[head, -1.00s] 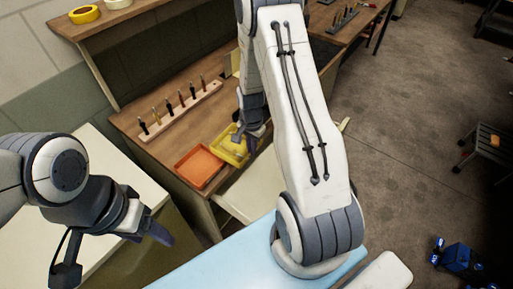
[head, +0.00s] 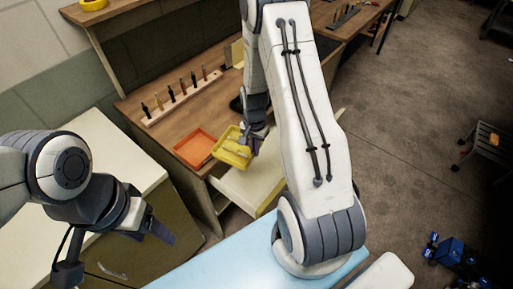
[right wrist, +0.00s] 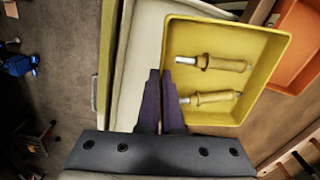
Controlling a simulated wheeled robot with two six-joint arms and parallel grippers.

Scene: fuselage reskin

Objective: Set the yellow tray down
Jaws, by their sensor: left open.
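The yellow tray (head: 240,160) is at the front edge of the wooden bench, partly over the open cream drawer. In the right wrist view the yellow tray (right wrist: 210,118) holds two yellow-handled tools (right wrist: 213,63). My right gripper (right wrist: 164,75) has its dark fingers close together on the tray's side wall. The right gripper (head: 249,143) also shows in the head view, at the tray's right side. Whether the tray's underside touches anything is hidden. My left gripper (head: 160,233) is open and empty, low at the left beside the cream-topped cabinet.
An orange tray (head: 195,147) lies on the bench (head: 160,118) just left of the yellow one. A rack of several upright tools (head: 180,98) stands behind it. The open drawer (head: 248,187) juts out from the bench front. A light blue surface (head: 215,268) is in front.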

